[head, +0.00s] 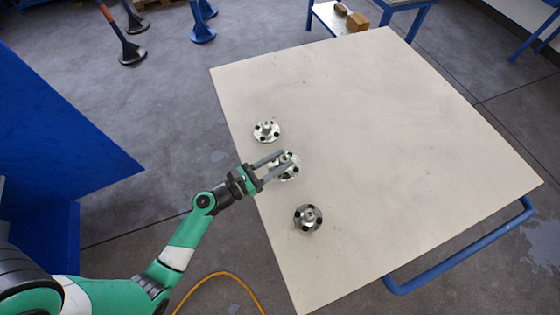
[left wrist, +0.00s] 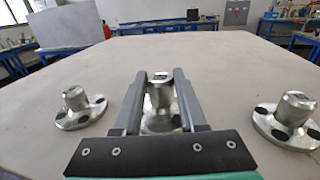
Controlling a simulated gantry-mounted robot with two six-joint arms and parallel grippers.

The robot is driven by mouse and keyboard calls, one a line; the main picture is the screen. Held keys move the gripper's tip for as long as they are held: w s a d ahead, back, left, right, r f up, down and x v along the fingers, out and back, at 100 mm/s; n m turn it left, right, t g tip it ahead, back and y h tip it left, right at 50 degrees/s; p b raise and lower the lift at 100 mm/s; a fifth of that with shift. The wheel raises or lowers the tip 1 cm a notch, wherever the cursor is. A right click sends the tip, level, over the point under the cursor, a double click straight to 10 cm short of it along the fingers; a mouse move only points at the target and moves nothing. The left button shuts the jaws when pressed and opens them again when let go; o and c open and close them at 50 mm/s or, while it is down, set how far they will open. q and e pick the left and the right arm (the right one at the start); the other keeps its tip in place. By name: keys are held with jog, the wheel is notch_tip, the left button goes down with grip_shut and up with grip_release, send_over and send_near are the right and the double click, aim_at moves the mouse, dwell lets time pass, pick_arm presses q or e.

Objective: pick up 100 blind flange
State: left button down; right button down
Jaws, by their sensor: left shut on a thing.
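Three silvery metal flanges with raised central hubs and dark bolt holes stand in a row near the table's left edge. My left gripper (head: 284,161) is shut on the hub of the middle flange (head: 291,173). In the left wrist view the two fingers lie either side of this middle flange (left wrist: 160,98), and its base is partly hidden between them. It looks to be at table level. The far flange (head: 267,131) and the near flange (head: 308,218) stand free. I cannot read any size marking on them. My right gripper is not in view.
The pale table top (head: 390,150) is clear to the right of the flanges. A blue panel (head: 60,120) stands at the left, and an orange cable (head: 222,275) lies on the floor.

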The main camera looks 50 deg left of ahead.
pick_arm(q)
jog(key=s+d+r+p, duration=0.5)
jog(key=d+r+p, duration=0.6)
jog(key=d, duration=0.2)
jog(key=shift+s, duration=0.15)
jog(key=shift+f, duration=0.1)
